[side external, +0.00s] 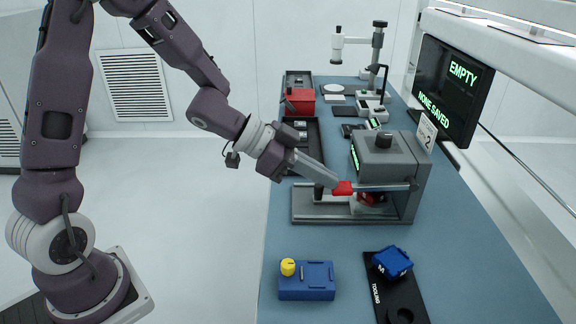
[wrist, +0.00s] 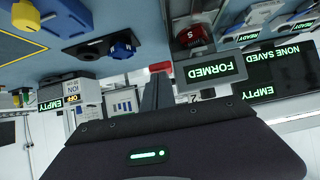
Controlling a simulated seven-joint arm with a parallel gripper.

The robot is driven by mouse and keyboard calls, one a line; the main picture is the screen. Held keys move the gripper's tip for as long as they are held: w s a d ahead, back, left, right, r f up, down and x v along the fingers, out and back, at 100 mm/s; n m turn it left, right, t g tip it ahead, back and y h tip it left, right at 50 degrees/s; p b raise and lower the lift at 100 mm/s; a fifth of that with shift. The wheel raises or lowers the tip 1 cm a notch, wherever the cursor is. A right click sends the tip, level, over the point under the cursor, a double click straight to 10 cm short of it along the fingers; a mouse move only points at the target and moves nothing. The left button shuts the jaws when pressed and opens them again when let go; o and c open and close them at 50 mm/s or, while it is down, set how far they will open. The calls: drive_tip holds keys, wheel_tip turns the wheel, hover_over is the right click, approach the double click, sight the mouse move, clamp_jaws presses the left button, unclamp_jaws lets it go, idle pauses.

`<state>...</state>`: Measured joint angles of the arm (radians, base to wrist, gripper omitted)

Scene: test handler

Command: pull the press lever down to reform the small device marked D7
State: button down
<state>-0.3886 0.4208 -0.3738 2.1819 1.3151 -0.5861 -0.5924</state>
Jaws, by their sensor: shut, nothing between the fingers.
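The grey press (side external: 408,165) stands on the blue bench. Its lever bar (side external: 385,187) lies about level across the front and ends in a red grip (side external: 342,188), which also shows in the wrist view (wrist: 160,67). My gripper (side external: 326,181) is shut and empty, with its tip at the red grip; I cannot tell whether they touch. A small red device (side external: 372,198) sits low inside the press, partly hidden by the lever; it also shows in the wrist view (wrist: 193,36). Its marking is not readable. The press display (wrist: 210,71) reads FORMED.
A blue block (side external: 392,262) sits on a dark TOOLING plate (side external: 404,298) in front. A blue box with a yellow knob (side external: 306,281) stands to its left. A dark tray (side external: 312,135) and red box (side external: 300,101) lie behind. A wall screen (side external: 452,88) reads EMPTY, NONE SAVED.

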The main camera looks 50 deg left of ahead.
drive_tip(key=s+a, duration=0.7)
drive_tip(key=shift+w+a, duration=0.1)
idle(0.4)
drive_tip(key=w+a+r+n+t+y, duration=0.1)
drive_tip(key=a+r+n+t+y, duration=0.25)
drive_tip(key=a+r+y, duration=0.45)
drive_tip(key=s+r+n+g+y, duration=0.1)
drive_tip(key=s+n+g+y, duration=0.15)
drive_tip(key=s, duration=0.25)
drive_tip(key=s+d+n+g+h, duration=0.1)
drive_tip(key=s+d, duration=0.2)
drive_tip(key=s, duration=0.4)
drive_tip(key=s+d+n+g+h, duration=0.1)
drive_tip(key=s+d, duration=0.3)
drive_tip(key=s, duration=0.4)
drive_tip(key=shift+s+f+n+g, duration=0.25)
drive_tip(key=shift+f+n+g, duration=0.15)
drive_tip(key=shift+n+g, duration=0.25)
